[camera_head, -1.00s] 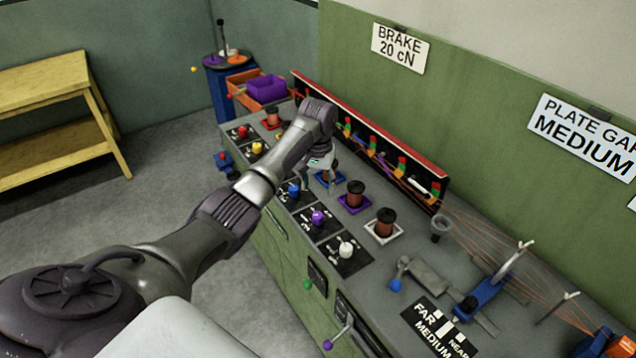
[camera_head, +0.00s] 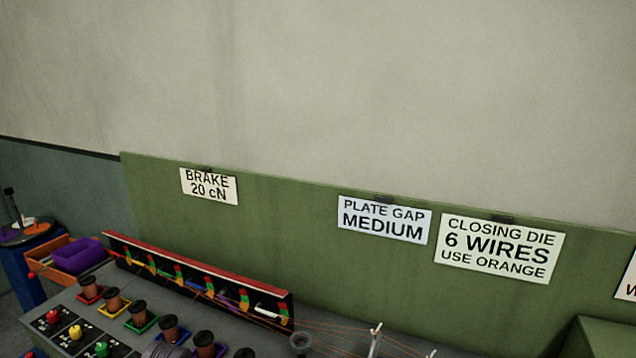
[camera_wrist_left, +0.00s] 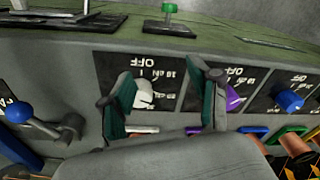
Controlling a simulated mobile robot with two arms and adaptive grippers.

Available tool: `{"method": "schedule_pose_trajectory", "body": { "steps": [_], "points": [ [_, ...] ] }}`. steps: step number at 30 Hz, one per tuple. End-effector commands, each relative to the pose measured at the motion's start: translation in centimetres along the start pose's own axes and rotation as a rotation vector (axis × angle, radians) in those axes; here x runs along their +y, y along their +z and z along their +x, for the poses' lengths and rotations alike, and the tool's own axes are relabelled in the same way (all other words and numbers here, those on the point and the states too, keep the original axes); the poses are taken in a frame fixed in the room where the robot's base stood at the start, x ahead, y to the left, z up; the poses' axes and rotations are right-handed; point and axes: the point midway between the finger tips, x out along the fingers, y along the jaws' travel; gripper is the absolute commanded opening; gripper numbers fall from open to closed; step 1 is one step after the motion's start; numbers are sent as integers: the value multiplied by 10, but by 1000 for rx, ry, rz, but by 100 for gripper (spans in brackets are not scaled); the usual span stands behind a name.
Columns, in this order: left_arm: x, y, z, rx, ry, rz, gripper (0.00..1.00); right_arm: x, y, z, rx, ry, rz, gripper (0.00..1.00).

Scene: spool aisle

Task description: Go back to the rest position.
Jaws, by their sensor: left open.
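My left gripper (camera_wrist_left: 163,92) shows in the left wrist view, open, with its two green-padded fingers apart and nothing held between them. Beyond the fingers, a white knob (camera_wrist_left: 145,93) on a black dial plate shows in the gap. A purple knob (camera_wrist_left: 234,98) is just past the right finger, and a blue knob (camera_wrist_left: 289,101) is farther right. In the head view the left gripper is out of frame; only a bit of my arm shows at the bottom edge. My right gripper is in neither view.
The bench holds a row of copper spools (camera_head: 138,314) and a long red-topped rack (camera_head: 197,280) with coloured parts. A purple bin (camera_head: 78,255) is at the left. Signs hang on the green wall, including the closing die sign (camera_head: 498,248). A blue-handled lever (camera_wrist_left: 20,112) is left of the gripper.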

Motion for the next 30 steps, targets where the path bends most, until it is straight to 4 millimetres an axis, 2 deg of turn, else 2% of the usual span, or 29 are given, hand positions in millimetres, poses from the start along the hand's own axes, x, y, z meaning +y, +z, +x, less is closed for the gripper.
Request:
{"method": "schedule_pose_trajectory", "body": {
  "steps": [1, 3, 6, 9, 12, 18, 27, 28, 30],
  "points": [
    [17, 30, 10, 14, 10, 45, 62, 0, 0, 0, 0, 0, 0, 0],
    [38, 68, 16, 46, 22, 98, 62, 0, 0, 0, 0, 0, 0, 0],
    [58, 117, 12, 93, 38, 148, 62, 0, 0, 0, 0, 0, 0, 0],
    [68, 152, 2, 128, 47, 172, 62, 0, 0, 0, 1, 0, 0, 0],
    [74, 179, -10, 156, 52, 183, 62, 0, 0, 0, 0, 0, 0, 0],
    [78, 218, -34, 198, 54, 189, 62, 0, 0, 0, 0, -1, 0, 0],
    [75, 256, -66, 238, 44, 183, 62, 0, 0, 0, 0, -1, 0, 0],
    [74, 258, -67, 240, 43, 182, 62, 0, 0, 0, 0, 0, 0, 0],
    [76, 253, -48, 232, 43, 185, 62, 0, 0, 3, 1, 0, 0, 0]
  ]
}}
